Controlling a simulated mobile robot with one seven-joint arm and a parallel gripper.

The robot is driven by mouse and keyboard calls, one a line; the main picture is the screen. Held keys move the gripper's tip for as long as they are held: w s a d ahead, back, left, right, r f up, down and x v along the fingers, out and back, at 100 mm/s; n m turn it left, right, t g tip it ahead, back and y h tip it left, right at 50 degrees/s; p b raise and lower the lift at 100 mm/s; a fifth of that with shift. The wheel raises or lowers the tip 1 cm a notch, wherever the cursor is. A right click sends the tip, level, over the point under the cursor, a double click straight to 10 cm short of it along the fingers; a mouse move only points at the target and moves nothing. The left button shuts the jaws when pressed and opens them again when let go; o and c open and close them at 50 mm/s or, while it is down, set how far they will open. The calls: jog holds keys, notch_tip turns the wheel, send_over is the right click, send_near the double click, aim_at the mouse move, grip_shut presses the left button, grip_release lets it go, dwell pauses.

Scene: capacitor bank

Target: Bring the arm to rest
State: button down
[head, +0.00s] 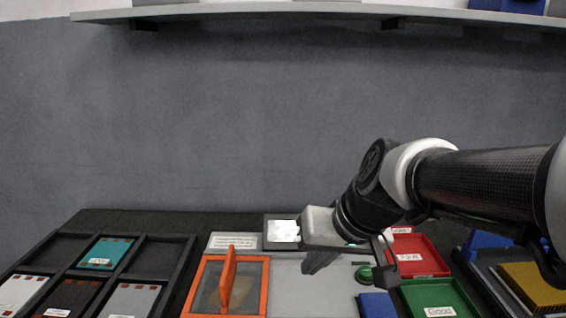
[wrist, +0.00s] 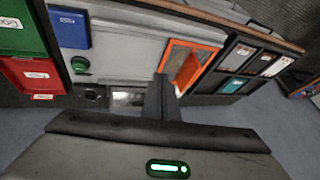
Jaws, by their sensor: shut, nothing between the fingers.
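My gripper (head: 318,262) hangs above the grey test station (head: 318,293) in the head view, on my arm coming in from the right. In the wrist view my gripper (wrist: 160,88) shows its fingers together over the station, with nothing between them. The orange-framed hatch (head: 229,284) of the station stands left of the gripper, its upright orange part (head: 228,277) raised. A small screen (head: 283,231) glows white behind the gripper, and a green button (head: 364,275) sits to its right. The wrist hides part of the station's back.
A black compartment tray (head: 133,271) with several cards is at left. At right are a red tray (head: 417,254), a green tray marked Good (head: 437,296), a blue block (head: 377,305) and a yellow block (head: 531,287). A shelf (head: 280,12) runs high along the wall, with open space below.

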jog(key=s+d+m+h, duration=0.1)
jog(key=s+d+h, duration=0.2)
jog(key=s+d, duration=0.65)
notch_tip(320, 180, up, 17)
jog(key=s+p, duration=0.1)
jog(key=p, duration=1.5)
jog(key=shift+a+t+h, duration=0.2)
jog(key=shift+t+h, duration=0.1)
jog(key=shift+t, duration=0.1)
